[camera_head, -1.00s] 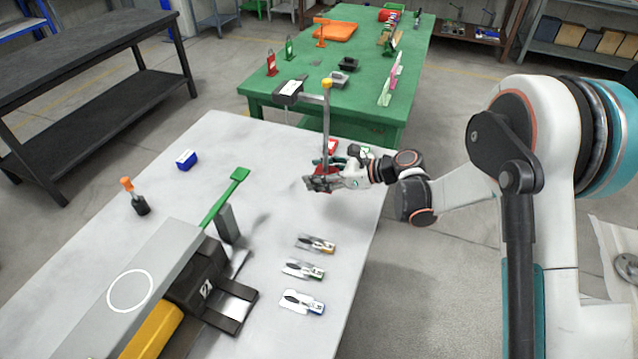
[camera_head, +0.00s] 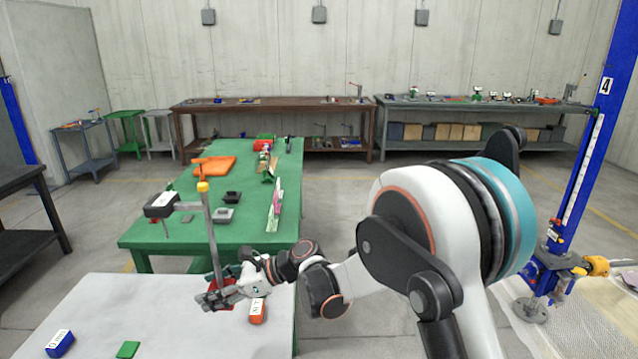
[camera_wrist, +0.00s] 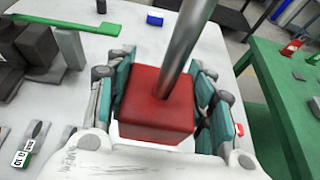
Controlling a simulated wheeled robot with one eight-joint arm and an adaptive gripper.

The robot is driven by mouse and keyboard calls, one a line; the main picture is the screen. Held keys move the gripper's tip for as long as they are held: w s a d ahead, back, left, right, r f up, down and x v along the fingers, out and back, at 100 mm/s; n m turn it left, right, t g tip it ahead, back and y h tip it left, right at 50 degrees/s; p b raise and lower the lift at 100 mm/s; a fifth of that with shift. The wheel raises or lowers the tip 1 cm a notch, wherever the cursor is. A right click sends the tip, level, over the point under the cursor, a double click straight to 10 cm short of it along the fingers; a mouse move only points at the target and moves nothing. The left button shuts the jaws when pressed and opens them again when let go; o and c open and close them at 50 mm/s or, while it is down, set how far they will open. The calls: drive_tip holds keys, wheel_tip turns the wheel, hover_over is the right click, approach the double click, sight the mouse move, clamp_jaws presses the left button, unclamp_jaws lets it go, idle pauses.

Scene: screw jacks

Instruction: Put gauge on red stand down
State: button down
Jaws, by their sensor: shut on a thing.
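The gauge stand has a red block base (camera_wrist: 155,112), a thin metal post (camera_head: 213,240) with a yellow cap, and a side arm carrying a dark gauge (camera_head: 160,204). My gripper (camera_head: 225,292) is shut on the red base; in the wrist view its teal-padded fingers (camera_wrist: 160,95) press both sides of the block. The post rises from the block, leaning slightly in the head view. The stand is over the far right part of the white table (camera_head: 180,325). I cannot tell whether its base touches the tabletop. The gauge is out of the wrist view.
An orange labelled item (camera_head: 257,311) lies right beside my gripper. A blue box (camera_head: 60,343) and a green piece (camera_head: 128,349) are at the lower left. A green table (camera_head: 240,225) with several objects stands behind.

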drive_tip(key=w+d+r+m+t+h, duration=0.1)
drive_tip(key=w+d+m+t, duration=0.35)
drive_tip(key=d, duration=0.85)
drive_tip(key=w+d+r+m+t+h, duration=0.15)
drive_tip(key=w+d+m+t, duration=0.3)
drive_tip(key=d, duration=0.85)
drive_tip(key=s+d+r+m+t+h, duration=0.1)
drive_tip(key=s+d+m+t+h, duration=0.1)
drive_tip(key=d, duration=1)
drive_tip(key=s+d+r+m+t+h, duration=0.2)
drive_tip(key=s+d+m+t+h, duration=0.1)
drive_tip(key=d, duration=0.9)
drive_tip(key=shift+m+h, duration=0.8)
drive_tip(key=shift+h, duration=0.15)
drive_tip(key=shift+r, duration=0.1)
